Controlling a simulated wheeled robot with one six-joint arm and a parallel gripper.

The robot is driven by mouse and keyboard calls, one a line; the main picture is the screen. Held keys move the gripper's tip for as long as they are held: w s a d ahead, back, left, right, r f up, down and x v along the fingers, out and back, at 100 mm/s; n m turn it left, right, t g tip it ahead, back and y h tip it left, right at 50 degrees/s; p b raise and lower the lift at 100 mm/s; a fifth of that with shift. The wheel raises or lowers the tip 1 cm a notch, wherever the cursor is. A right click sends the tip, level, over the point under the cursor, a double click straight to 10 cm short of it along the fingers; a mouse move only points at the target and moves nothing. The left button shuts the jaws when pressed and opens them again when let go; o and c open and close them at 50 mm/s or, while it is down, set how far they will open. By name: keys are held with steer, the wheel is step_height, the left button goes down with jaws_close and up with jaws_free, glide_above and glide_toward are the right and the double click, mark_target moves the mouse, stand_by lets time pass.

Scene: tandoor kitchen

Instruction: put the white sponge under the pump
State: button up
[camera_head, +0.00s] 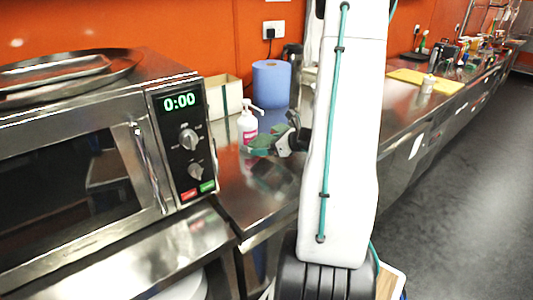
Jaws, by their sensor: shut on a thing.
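A white pump bottle (248,124) with a red-pink label stands upright on the steel counter, just right of the microwave. Its nozzle points right. My gripper (262,145) is low over the counter, just right of and in front of the bottle's base. Dark green parts show at its tip. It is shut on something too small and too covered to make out. I cannot pick out a white sponge clearly. My white arm hides the counter to the right of the gripper.
A steel microwave (100,150) reading 0:00 fills the left, with metal trays (65,72) on top. A blue paper roll (271,84) and an open cardboard box (226,97) stand behind the bottle. A yellow board (425,81) lies farther along the right counter.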

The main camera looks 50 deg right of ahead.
mark_target(267, 159)
steer(key=shift+f, duration=1.75)
steer(key=shift+f, duration=0.1)
steer(key=o, duration=0.8)
steer(key=shift+r, duration=0.2)
steer(key=v, duration=1.2)
steer(key=shift+f, duration=0.15)
